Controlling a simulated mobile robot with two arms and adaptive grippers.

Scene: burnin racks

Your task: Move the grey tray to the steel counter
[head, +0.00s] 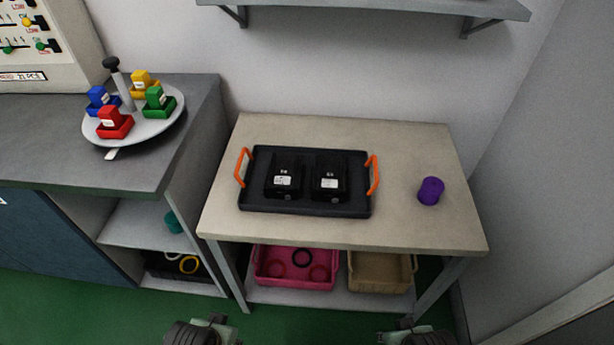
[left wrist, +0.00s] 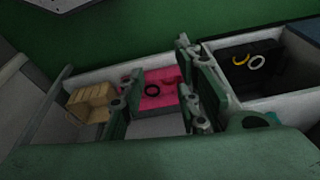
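The dark grey tray (head: 307,208) with two upright orange handles (head: 243,167) sits on the beige-topped table (head: 420,225) in the head view. Two black devices (head: 329,180) with white labels lie in it. A grey counter (head: 40,140), perhaps the steel counter, stands to the left. My left gripper (head: 203,332) shows partly at the bottom edge, in front of and below the table. Its fingers (left wrist: 158,88) are apart and empty in the left wrist view. My right gripper (head: 415,337) is mostly cut off at the bottom; its fingers are hidden.
A round stand (head: 165,128) with red, blue, yellow and green pieces occupies the counter's right end. A purple cylinder (head: 430,190) stands right of the tray. Pink (head: 295,281) and tan (head: 380,285) bins fill the lower shelf. A wall shelf (head: 370,8) hangs above.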

